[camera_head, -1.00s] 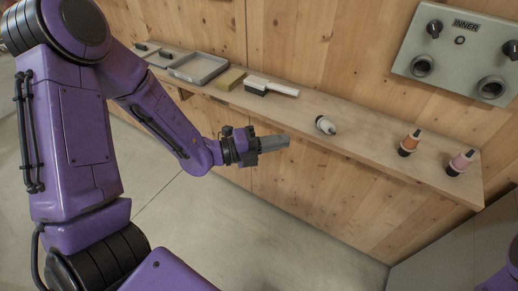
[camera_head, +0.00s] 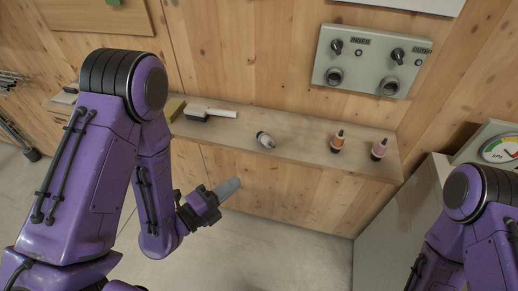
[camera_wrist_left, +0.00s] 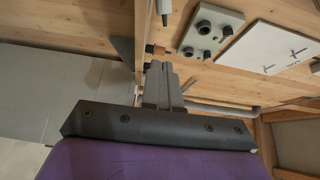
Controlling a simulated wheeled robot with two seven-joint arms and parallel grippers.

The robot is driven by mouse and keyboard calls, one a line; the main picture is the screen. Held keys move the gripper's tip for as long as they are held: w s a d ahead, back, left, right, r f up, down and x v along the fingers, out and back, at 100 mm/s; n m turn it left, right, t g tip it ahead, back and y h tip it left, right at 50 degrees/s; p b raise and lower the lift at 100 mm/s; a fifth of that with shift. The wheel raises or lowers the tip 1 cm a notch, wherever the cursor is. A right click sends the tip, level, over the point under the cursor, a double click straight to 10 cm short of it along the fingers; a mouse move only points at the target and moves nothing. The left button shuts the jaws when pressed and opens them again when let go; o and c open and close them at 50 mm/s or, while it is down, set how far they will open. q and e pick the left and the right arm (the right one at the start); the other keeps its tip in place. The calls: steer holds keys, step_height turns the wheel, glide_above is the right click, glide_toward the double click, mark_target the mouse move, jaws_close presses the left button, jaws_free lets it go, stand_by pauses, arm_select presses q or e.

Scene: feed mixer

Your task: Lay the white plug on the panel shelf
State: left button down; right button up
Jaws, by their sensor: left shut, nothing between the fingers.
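The white plug (camera_head: 265,140) lies on its side on the wooden shelf (camera_head: 303,143), left of the grey control panel (camera_head: 368,62). My left gripper (camera_head: 232,186) is shut and empty, in front of the shelf and below the plug in the head view, clear of it. In the left wrist view, the shut fingers (camera_wrist_left: 162,84) point towards the shelf, and a white piece with a dark tip at the top edge looks like the white plug (camera_wrist_left: 164,9). My right arm shows at the right of the head view, but its gripper is out of frame.
An orange plug (camera_head: 338,141) and a pink plug (camera_head: 379,149) stand upright on the shelf's right part. A white-handled brush (camera_head: 210,113) and a yellow block (camera_head: 174,108) lie left. A grey cabinet (camera_head: 400,207) stands right of the shelf.

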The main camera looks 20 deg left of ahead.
arm_select(q)
steer(key=b, duration=0.4)
glide_toward(265, 139)
steer(key=w+d, duration=0.3)
steer(key=d, duration=0.2)
steer(key=shift+w+f, duration=0.25)
steer(key=shift+f, duration=0.25)
